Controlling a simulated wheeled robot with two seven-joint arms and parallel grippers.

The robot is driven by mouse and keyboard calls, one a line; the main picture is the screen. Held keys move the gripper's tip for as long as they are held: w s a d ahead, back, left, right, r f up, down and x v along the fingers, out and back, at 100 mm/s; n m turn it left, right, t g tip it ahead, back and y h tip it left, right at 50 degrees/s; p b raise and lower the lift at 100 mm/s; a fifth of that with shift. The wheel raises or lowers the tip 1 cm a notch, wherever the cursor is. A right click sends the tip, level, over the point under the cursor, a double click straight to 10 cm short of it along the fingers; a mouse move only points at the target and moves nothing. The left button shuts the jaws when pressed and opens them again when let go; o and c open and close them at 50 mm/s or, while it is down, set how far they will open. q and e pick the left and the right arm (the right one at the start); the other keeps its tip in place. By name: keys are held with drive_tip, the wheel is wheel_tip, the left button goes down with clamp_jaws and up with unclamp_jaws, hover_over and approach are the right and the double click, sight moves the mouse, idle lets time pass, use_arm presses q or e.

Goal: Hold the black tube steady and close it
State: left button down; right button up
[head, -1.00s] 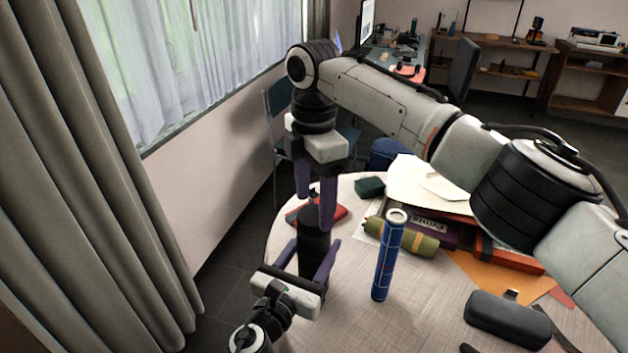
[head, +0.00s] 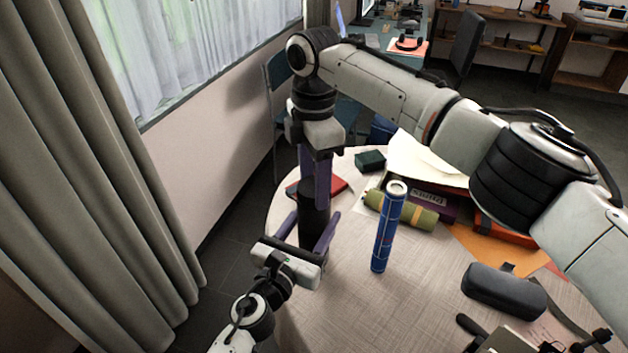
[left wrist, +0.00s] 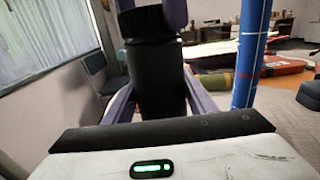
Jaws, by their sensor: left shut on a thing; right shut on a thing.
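The black tube (head: 312,228) stands upright near the left edge of the round table (head: 345,310). My left gripper (head: 309,232) is shut on its lower part, one purple finger on each side. My right gripper (head: 315,196) comes down from above and is shut on the black lid at the tube's upper end, which its fingers partly hide. In the left wrist view the black tube (left wrist: 157,85) rises in the middle, with a black upper piece (left wrist: 143,20) above it by my right fingers. I cannot tell whether the lid is fully seated.
A blue patterned tube (head: 387,230) stands just right of the black tube. Behind are a red book (head: 330,186), a green box (head: 369,160) and an olive roll (head: 405,212). A dark case (head: 505,290) lies at right. The table's front middle is clear.

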drive_tip(key=m, duration=0.6)
drive_tip(key=shift+f, duration=0.1)
drive_tip(key=m, duration=0.4)
drive_tip(key=shift+m, duration=0.4)
drive_tip(key=m, duration=0.4)
drive_tip(key=shift+m, duration=0.3)
drive_tip(key=m, duration=0.4)
drive_tip(key=shift+m, duration=0.4)
drive_tip(key=o, duration=1.2)
drive_tip(key=shift+c, duration=0.2)
wheel_tip(320, 180, up, 5)
drive_tip(key=shift+f, duration=0.2)
